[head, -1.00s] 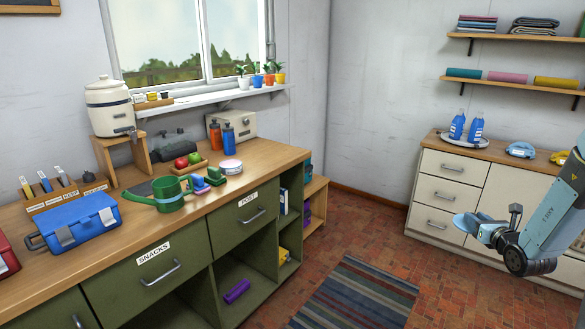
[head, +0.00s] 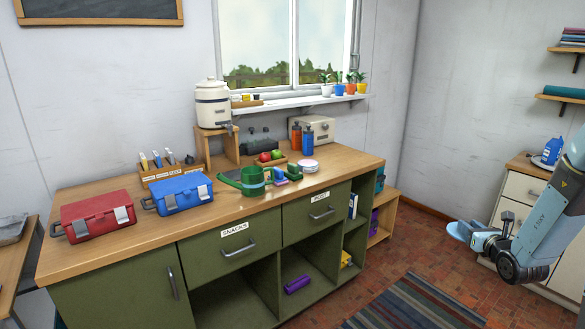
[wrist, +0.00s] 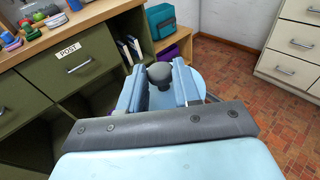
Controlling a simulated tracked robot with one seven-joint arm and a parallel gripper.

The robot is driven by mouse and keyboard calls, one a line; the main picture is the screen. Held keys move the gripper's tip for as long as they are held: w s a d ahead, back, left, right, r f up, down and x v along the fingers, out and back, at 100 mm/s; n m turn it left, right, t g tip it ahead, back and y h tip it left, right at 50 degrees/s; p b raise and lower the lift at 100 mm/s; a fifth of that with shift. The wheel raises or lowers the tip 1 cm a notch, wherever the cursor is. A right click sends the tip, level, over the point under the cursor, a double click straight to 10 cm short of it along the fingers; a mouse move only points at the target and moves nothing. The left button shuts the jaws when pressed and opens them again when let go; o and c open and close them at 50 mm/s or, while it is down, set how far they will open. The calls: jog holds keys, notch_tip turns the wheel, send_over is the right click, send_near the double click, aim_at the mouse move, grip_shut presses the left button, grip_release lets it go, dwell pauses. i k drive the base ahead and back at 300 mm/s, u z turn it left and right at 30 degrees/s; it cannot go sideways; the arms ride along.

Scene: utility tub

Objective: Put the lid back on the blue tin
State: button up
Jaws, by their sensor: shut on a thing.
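My gripper (head: 476,236) is at the right of the head view, out over the floor and apart from the counter. It holds a light blue round lid (head: 458,230). In the wrist view, my gripper (wrist: 158,90) is shut on the lid's dark grey knob (wrist: 160,74), and the pale blue disc (wrist: 201,85) shows partly behind the fingers. I cannot make out an open blue tin in either view.
A drawer cabinet (head: 523,187) stands right. A striped rug (head: 405,305) lies on the floor between.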

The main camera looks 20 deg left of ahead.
aim_at(308, 163)
jog(key=z, duration=1.55)
jog(key=i, duration=0.1)
jog(key=u, duration=2.25)
